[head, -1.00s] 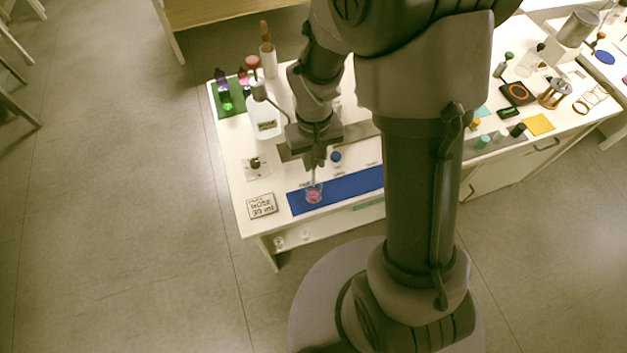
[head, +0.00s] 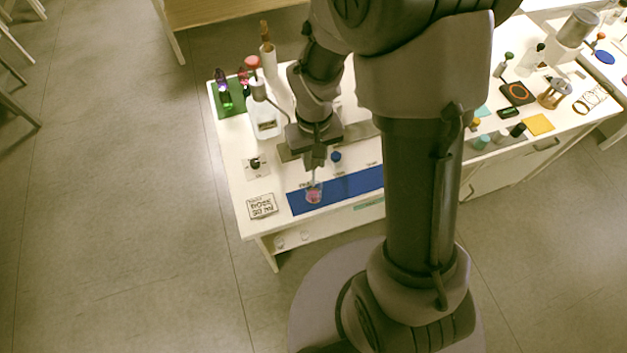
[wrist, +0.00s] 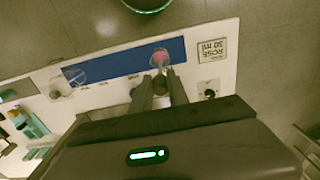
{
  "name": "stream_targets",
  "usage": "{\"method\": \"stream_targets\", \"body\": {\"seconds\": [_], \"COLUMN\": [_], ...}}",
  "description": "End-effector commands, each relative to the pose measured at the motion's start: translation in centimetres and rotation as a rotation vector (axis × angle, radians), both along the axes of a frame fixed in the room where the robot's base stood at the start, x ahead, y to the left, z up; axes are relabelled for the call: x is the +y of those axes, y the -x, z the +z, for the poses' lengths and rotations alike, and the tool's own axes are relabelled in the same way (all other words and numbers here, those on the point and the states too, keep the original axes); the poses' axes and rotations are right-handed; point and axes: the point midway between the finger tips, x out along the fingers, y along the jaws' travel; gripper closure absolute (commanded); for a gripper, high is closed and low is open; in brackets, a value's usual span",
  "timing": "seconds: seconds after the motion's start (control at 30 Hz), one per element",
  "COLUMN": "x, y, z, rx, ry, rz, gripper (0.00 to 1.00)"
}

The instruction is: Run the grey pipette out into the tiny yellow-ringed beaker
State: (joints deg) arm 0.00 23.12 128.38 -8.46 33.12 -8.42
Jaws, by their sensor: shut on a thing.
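My gripper (head: 315,164) is above the blue mat (head: 355,184), pointing down. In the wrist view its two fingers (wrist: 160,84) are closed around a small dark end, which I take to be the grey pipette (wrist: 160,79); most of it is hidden. A small clear beaker (head: 314,194) with pink liquid stands on the mat directly below the fingers. The beaker also shows in the wrist view (wrist: 159,58), just beyond the fingertips. A yellow ring on it cannot be made out, nor whether the pipette tip is inside it.
A card reading ROSE 30 ml (wrist: 212,51) lies beside the mat.

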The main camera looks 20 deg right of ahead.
Motion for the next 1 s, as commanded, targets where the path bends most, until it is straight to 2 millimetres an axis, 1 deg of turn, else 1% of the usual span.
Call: {"method": "stream_targets", "body": {"seconds": [0.27,0.37,0.6,0.67,1.0], "x": [0.0,0.0,0.0,0.0,0.0], "y": [0.0,0.0,0.0,0.0,-0.1], "z": [0.1,0.9,3.7,4.2,4.0], "rx": [0.000,-0.001,-0.001,0.000,0.000], "ry": [0.000,0.000,0.000,0.000,0.000], "rz": [0.000,0.000,0.000,0.000,0.000], "gripper": [0.89,0.89,0.89,0.89,0.89]}}
